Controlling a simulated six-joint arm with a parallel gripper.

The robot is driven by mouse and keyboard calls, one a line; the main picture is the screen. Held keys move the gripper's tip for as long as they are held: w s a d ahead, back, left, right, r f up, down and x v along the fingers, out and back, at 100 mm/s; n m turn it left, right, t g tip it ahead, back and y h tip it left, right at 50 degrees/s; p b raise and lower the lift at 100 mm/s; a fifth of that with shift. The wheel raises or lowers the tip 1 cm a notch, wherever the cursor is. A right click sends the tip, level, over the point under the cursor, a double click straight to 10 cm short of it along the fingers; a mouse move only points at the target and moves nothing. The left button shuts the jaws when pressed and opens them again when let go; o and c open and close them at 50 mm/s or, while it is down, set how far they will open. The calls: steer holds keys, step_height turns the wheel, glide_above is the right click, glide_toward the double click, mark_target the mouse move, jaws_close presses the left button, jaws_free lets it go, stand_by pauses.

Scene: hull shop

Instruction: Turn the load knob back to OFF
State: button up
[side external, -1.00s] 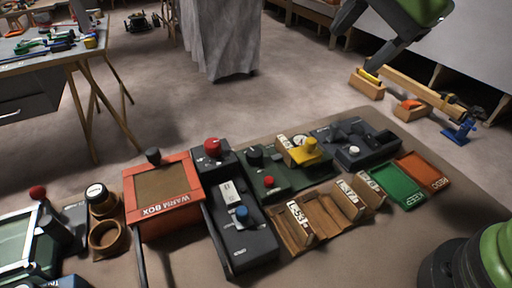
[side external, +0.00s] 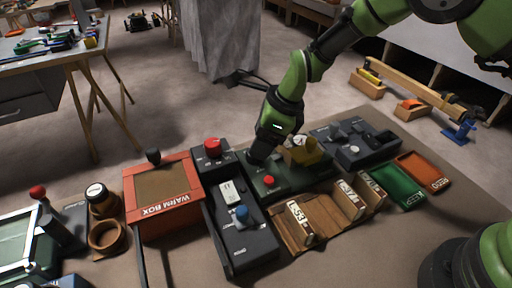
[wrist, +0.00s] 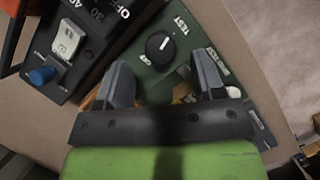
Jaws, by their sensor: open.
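A round black knob (wrist: 160,46) stands on the green panel (wrist: 190,28) in the wrist view. Its white mark points up and to the right, toward the word TEST; another white label at its lower left is hard to read. My gripper (wrist: 164,78) is open, its two grey fingers apart and nothing held. The knob shows just beyond the fingertips, between their lines; I cannot tell the height gap. In the side view my gripper (side external: 258,158) points down over the left part of the green panel (side external: 276,190) and hides the black knob there.
A black box with a blue knob (side external: 242,213) and one with a red knob (side external: 212,147) stand close on the left. A wooden card rack (side external: 322,216) lies in front.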

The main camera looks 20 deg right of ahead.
steer(key=shift+x, duration=1.8)
steer(key=c, duration=0.9)
